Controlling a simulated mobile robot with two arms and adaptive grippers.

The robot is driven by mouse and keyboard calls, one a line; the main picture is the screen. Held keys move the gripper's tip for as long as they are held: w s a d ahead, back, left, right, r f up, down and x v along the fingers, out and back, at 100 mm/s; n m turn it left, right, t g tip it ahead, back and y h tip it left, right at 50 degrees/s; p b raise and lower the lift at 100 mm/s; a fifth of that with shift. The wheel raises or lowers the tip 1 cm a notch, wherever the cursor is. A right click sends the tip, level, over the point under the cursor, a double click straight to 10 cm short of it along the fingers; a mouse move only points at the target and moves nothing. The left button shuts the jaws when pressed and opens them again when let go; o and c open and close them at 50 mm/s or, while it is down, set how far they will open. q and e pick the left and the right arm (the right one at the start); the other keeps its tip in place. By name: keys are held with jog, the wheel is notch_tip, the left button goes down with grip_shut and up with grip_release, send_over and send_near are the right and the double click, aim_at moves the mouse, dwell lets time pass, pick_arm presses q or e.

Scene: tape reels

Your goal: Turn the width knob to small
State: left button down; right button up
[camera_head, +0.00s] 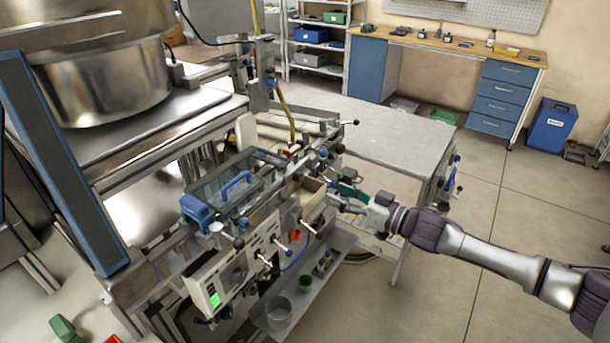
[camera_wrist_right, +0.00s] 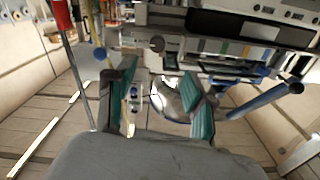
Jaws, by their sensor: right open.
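The machine (camera_head: 235,270) in the head view carries several lever-like knobs with dark ball ends on its front, such as a dark ball knob (camera_head: 240,243). I cannot tell which is the width knob; no label is readable. My right gripper (camera_head: 340,201) is at the machine's right end, close to its small fittings. In the right wrist view my right gripper (camera_wrist_right: 163,103) shows two teal-padded fingers spread apart with nothing clearly held. A round dark knob (camera_wrist_right: 157,43) shows beyond the fingers, apart from them. My left gripper is not in view.
A grey table (camera_head: 385,130) stands behind my right arm. A blue rod with a dark ball end (camera_wrist_right: 260,102) is right of the fingers. Open floor lies to the right.

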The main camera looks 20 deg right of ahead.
aim_at(302, 179)
jog(key=p+x, duration=0.2)
jog(key=x, duration=0.6)
jog(key=shift+w+d, duration=0.1)
jog(key=shift+w, duration=0.3)
jog(key=shift+w+a+f, duration=0.15)
jog(key=shift+w+a, duration=0.35)
jog(key=shift+c, duration=0.4)
grip_shut()
